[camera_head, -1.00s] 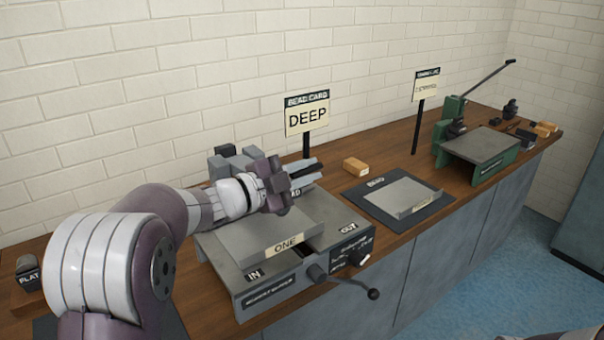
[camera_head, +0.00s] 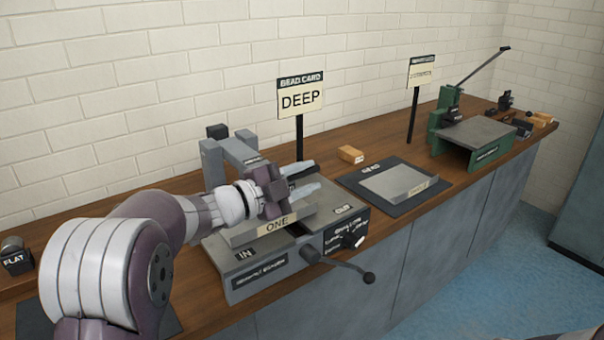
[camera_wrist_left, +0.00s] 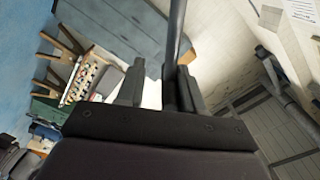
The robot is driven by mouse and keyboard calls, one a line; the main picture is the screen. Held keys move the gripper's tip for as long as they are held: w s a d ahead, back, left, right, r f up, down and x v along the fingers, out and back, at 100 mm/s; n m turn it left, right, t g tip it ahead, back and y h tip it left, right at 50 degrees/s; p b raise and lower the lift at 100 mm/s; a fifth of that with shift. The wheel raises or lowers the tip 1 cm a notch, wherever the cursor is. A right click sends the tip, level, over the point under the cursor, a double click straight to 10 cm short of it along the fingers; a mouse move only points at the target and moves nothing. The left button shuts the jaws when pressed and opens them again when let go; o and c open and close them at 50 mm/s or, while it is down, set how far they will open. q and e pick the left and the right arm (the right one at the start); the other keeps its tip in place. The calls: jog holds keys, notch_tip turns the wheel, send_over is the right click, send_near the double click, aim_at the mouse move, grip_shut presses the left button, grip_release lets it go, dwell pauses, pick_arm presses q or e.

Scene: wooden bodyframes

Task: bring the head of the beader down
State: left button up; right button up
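The beader (camera_head: 285,262) is a grey bench machine labelled IN and OUT, with a plate marked ONE (camera_head: 277,224) on top. Its grey head frame (camera_head: 232,150) stands behind my left wrist, and the wrist hides part of it. A crank handle (camera_head: 352,271) sticks out at the front right. My left gripper (camera_head: 306,178) is over the machine's top, pointing right, with its two fingers apart. In the left wrist view, a dark rod (camera_wrist_left: 177,35) runs between the open fingers (camera_wrist_left: 160,88), nearer the right one; I cannot tell whether it touches. My right gripper is out of view.
A sign reading DEEP (camera_head: 301,98) stands behind the beader. To the right are a dark mat with a grey plate (camera_head: 395,182), a wooden block (camera_head: 350,154) and a green machine with a long lever (camera_head: 475,140). A block marked FLAT (camera_head: 15,260) is at the left.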

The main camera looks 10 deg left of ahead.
pick_arm(q)
jog(key=shift+o, duration=0.6)
jog(key=shift+w+f, duration=0.1)
jog(key=shift+f, duration=0.3)
jog(key=shift+r, duration=0.1)
jog(key=shift+r, duration=0.15)
jog(key=shift+a, duration=0.15)
jog(key=v, duration=1.2)
jog(key=shift+s, duration=0.25)
